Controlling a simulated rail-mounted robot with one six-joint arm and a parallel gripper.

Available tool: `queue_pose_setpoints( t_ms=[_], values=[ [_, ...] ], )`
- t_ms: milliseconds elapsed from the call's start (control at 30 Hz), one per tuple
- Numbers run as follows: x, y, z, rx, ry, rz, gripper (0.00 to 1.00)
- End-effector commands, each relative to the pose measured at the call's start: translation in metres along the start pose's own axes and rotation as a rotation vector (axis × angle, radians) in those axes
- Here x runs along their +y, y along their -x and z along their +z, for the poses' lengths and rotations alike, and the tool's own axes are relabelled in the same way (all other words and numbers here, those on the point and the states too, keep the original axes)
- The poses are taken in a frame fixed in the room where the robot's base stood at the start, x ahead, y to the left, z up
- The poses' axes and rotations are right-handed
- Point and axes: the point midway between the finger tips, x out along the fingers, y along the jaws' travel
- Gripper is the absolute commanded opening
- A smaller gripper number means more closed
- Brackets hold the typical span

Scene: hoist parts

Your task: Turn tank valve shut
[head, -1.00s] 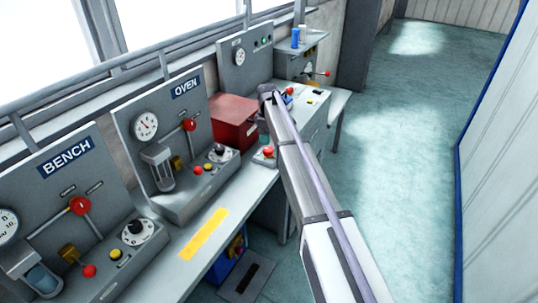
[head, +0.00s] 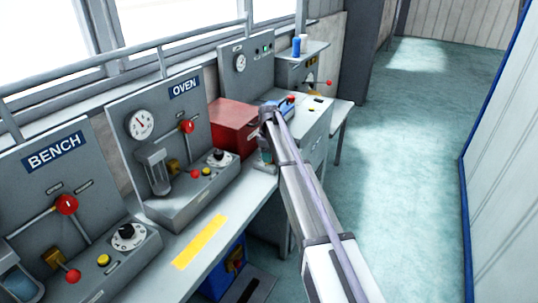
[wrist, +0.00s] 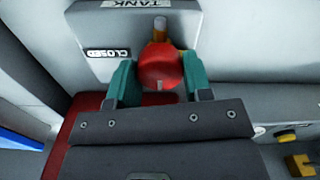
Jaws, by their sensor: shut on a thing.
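In the wrist view, the tank valve's red knob (wrist: 159,68) sits between the two teal fingers of my gripper (wrist: 160,78), which is shut on it. A short tan shaft shows just above the knob, in front of the grey panel marked TANK (wrist: 120,30). A CLOSED label (wrist: 107,54) is on the panel, left of the knob. In the head view, my arm's end is at the red box (head: 232,126); the fingers and the valve cannot be made out clearly there.
The OVEN panel (head: 155,125) and BENCH panel (head: 45,185), with red-knobbed levers and dials, stand along the left. A further panel with a gauge (head: 243,75) and a blue bottle (head: 296,47) stand beyond. The floor (head: 420,130) to the right is clear.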

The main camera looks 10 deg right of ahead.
Motion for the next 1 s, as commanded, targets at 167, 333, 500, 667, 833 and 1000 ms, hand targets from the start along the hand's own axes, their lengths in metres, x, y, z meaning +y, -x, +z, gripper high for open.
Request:
queue_pose_setpoints(
  t_ms=[167, 333, 500, 667, 833, 1000],
  values=[
    [0.0, -0.0001, 0.0, 0.0, 0.0, 0.0, 0.22],
    [0.0, -0.0001, 0.0, 0.0, -0.016, 0.0, 0.22],
    [0.0, -0.0001, 0.0, 0.0, -0.068, 0.0, 0.22],
    [0.0001, -0.0002, 0.0, 0.0, -0.163, 0.0, 0.22],
    [0.0001, -0.0002, 0.0, 0.0, -0.304, 0.0, 0.22],
    [0.0002, -0.0002, 0.0001, 0.0, -0.466, 0.0, 0.22]
  ],
)
